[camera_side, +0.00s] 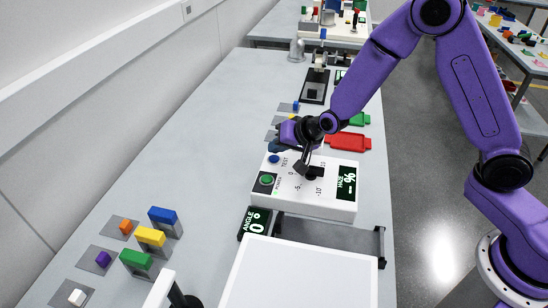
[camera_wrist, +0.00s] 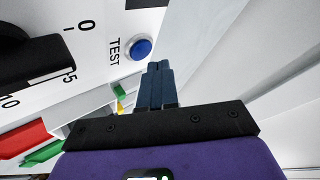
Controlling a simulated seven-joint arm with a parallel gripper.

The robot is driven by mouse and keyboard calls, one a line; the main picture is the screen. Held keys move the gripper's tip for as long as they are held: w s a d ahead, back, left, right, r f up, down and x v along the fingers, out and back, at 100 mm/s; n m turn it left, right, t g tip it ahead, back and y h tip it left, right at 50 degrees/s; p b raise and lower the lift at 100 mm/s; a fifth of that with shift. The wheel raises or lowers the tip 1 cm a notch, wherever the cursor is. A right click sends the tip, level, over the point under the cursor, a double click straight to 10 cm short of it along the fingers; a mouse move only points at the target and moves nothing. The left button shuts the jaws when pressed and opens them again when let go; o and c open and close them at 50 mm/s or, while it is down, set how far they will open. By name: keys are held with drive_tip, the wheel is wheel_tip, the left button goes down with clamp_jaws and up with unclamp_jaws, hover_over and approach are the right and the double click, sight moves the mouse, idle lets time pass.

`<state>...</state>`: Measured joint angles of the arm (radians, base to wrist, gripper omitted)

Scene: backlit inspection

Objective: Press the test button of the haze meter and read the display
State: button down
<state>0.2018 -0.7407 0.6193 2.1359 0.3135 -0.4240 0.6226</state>
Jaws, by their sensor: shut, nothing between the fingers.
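The haze meter (camera_side: 318,205) is a white box on the bench, with a blue test button (camera_side: 274,159) at its far left corner beside the word TEST. Its dark haze display (camera_side: 346,184) shows a dash and a percent sign, with no number that I can make out. My gripper (camera_side: 274,148) is shut and empty, close to the blue button. In the wrist view its fingertips (camera_wrist: 158,64) appear just below and right of the button (camera_wrist: 141,47), whose whole cap shows. I cannot tell the height gap.
A black dial (camera_side: 312,173) and a green power button (camera_side: 267,179) are on the meter's face. An angle display (camera_side: 254,223) reads 0°. A white panel (camera_side: 300,275) lies in front. Coloured blocks (camera_side: 150,237) stand at left; red and green trays (camera_side: 348,142) lie behind.

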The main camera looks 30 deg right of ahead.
sight(277, 159)
drive_tip(key=shift+f, duration=0.85)
idle(1.0)
drive_tip(key=shift+r, duration=0.8)
drive_tip(key=shift+r, duration=0.1)
drive_tip(key=shift+r, duration=2.45)
